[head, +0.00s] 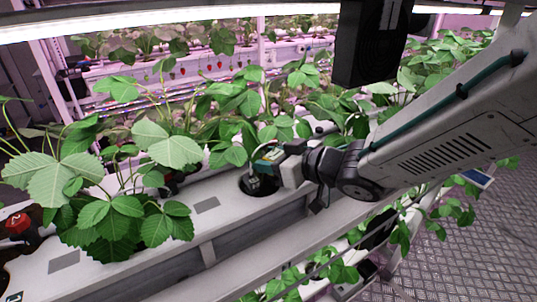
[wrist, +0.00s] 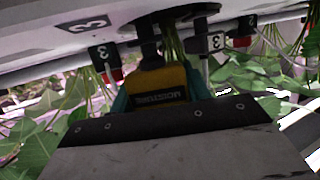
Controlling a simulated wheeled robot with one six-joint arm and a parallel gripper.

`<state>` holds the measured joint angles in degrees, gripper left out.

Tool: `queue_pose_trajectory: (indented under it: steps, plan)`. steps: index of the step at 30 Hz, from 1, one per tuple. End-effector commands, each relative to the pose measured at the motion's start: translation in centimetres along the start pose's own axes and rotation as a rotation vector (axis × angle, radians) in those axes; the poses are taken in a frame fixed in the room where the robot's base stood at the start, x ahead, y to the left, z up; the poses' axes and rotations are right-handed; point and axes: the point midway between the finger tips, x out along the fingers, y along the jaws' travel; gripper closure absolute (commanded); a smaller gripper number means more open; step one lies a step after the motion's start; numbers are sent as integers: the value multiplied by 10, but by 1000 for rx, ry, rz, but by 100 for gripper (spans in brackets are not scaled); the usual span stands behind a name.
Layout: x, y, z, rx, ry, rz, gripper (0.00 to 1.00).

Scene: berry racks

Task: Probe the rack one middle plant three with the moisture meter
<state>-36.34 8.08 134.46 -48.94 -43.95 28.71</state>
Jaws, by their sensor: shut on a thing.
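The yellow moisture meter (wrist: 165,88), with dark lettering on its face, is held between the teal fingers of my gripper (wrist: 163,95) in the wrist view. A dark part of it extends toward the white trough; its tip is hidden, so I cannot tell whether it is in the soil. In the head view my gripper (head: 268,160) is at a dark round planting hole (head: 262,187) in the white trough (head: 225,222). Leaves stand just behind it.
Leafy strawberry plants (head: 115,215) crowd the trough to the left. A red cap (head: 18,224) is at far left. A back rack carries red berries (head: 210,68). Grating floor (head: 470,240) is clear at right.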

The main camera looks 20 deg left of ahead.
Motion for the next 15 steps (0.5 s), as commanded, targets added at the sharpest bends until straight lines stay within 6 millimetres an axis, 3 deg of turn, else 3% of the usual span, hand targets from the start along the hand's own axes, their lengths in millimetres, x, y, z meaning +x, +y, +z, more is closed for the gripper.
queue_pose_trajectory:
  steps: [7,8,10,15]
  plan:
    - [2,0,8,1,-1,0,82]
    - [2,0,7,1,0,0,48]
    - [2,0,7,1,0,0,28]
    - [2,-1,8,0,-3,-1,28]
